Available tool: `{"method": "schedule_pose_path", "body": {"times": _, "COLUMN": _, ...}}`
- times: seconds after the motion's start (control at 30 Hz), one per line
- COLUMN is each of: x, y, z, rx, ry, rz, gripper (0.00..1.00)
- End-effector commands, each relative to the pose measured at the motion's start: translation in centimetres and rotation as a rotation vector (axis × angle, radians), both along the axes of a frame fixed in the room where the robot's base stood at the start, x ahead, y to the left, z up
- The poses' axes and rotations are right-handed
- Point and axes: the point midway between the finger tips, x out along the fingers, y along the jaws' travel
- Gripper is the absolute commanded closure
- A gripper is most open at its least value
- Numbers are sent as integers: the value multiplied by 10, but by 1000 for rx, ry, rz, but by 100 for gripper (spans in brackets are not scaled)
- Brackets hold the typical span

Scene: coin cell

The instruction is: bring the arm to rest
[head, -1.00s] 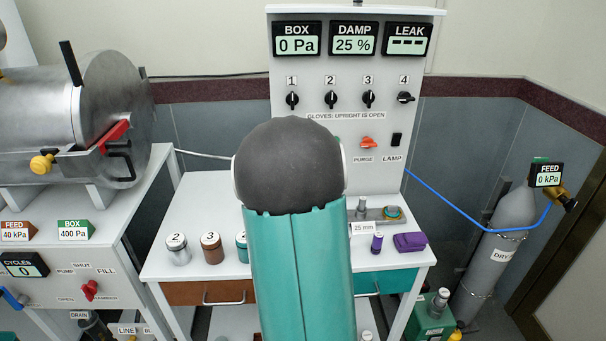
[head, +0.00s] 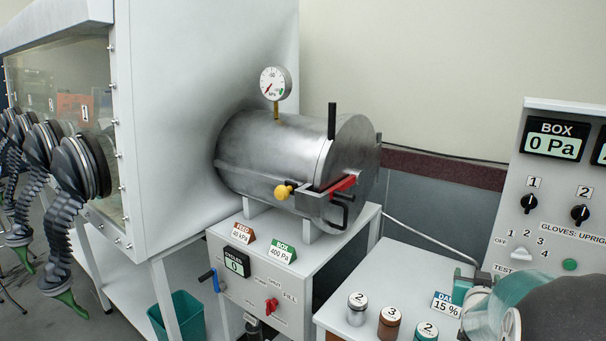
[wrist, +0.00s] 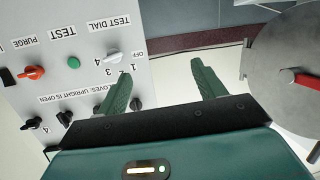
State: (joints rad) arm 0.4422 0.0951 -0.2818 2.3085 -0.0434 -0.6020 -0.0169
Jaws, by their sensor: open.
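My arm (head: 560,310) shows at the lower right of the head view, a grey rounded joint and a teal link in front of the control panel (head: 590,130). My gripper (wrist: 160,85) shows in the wrist view with two green fingers spread wide apart and nothing between them. The wrist picture has the panel upside down at the left, with a white test dial (wrist: 112,57), a green test button (wrist: 73,62) and a red purge knob (wrist: 32,72). The gripper appears clear of the panel and of the steel chamber door (wrist: 285,50) at the right.
A steel chamber (head: 275,155) with a red latch (head: 343,184) stands on a white cabinet (head: 300,270). A glove box (head: 200,100) with hanging gloves (head: 75,170) is at the left. Numbered cans (head: 357,308) stand on the bench, near a 15 % card (head: 446,305).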

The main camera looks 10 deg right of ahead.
Motion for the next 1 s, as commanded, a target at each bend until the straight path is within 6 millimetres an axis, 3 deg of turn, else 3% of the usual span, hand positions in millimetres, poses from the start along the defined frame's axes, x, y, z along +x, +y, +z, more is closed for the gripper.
{"method": "schedule_pose_path", "body": {"times": 0.03, "x": 7, "y": 29, "z": 10, "rx": 41, "ry": 21, "rz": 45, "gripper": 31}}
{"method": "schedule_pose_path", "body": {"times": 0.1, "x": 12, "y": 67, "z": 16, "rx": 104, "ry": 71, "rz": 103, "gripper": 31}}
{"method": "schedule_pose_path", "body": {"times": 0.27, "x": 4, "y": 158, "z": 26, "rx": 223, "ry": 211, "rz": 245, "gripper": 31}}
{"method": "schedule_pose_path", "body": {"times": 0.47, "x": -42, "y": 265, "z": 35, "rx": 319, "ry": 418, "rz": 417, "gripper": 31}}
{"method": "schedule_pose_path", "body": {"times": 0.6, "x": -93, "y": 325, "z": 36, "rx": 348, "ry": 579, "rz": 522, "gripper": 31}}
{"method": "schedule_pose_path", "body": {"times": 0.7, "x": -129, "y": 353, "z": 35, "rx": 353, "ry": 681, "rz": 575, "gripper": 31}}
{"method": "schedule_pose_path", "body": {"times": 0.8, "x": -154, "y": 368, "z": 33, "rx": 353, "ry": 752, "rz": 604, "gripper": 31}}
{"method": "schedule_pose_path", "body": {"times": 1.0, "x": -168, "y": 375, "z": 31, "rx": 356, "ry": 794, "rz": 615, "gripper": 31}}
